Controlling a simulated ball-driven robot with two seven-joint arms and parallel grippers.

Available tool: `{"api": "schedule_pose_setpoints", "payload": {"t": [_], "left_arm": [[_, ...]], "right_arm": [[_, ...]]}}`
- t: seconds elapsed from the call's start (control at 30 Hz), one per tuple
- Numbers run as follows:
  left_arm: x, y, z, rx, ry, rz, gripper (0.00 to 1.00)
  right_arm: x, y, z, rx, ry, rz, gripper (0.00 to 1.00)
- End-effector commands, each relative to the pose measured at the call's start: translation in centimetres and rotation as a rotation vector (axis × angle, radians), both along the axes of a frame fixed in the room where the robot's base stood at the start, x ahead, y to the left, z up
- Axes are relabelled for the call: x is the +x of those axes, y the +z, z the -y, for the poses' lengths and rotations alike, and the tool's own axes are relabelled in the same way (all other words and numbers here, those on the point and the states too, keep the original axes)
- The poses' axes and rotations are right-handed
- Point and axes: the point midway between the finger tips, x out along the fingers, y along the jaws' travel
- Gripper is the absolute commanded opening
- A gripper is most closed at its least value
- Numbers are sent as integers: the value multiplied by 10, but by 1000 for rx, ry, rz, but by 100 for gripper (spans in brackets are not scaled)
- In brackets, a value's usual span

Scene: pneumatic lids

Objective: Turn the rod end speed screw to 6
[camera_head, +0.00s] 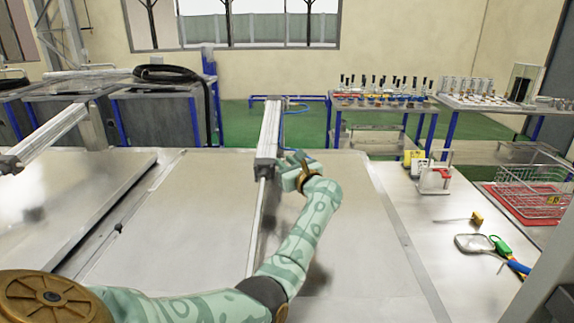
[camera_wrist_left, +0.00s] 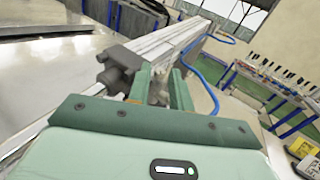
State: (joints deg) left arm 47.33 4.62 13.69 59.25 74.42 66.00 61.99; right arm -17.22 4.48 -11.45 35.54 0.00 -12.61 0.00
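A grey pneumatic cylinder (camera_head: 270,128) lies along the middle lid, with its dark end block (camera_head: 265,168) towards me and a thin rod (camera_head: 256,215) running on from it. The wrist view shows the cylinder (camera_wrist_left: 160,42) and its end block (camera_wrist_left: 120,64) close up. My left gripper (camera_head: 288,168) is just right of the end block. In the wrist view its green fingers (camera_wrist_left: 160,88) stand apart with grey metal visible between them; I cannot tell whether they touch it. The rod end speed screw and its setting cannot be made out. My right gripper is not in view.
The metal lid (camera_head: 165,215) is broad and mostly bare. A blue hose (camera_wrist_left: 200,72) runs beside the cylinder. Benches with small items stand behind.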

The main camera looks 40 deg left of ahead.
Motion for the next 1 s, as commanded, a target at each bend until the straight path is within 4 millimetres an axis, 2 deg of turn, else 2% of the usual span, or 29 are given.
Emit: {"api": "schedule_pose_setpoints", "payload": {"t": [0.13,0.17,0.23,0.47,0.63,1.0], "left_arm": [[0,0,0,0,0,0,21],[0,0,0,0,0,0,18],[0,0,0,0,0,-1,0],[0,0,0,1,-4,-2,0],[-2,2,0,8,-40,-7,0],[-8,5,-4,42,-279,-38,0]], "right_arm": [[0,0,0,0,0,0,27],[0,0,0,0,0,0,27],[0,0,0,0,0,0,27],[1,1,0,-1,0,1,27],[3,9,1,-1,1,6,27],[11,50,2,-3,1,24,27]]}}
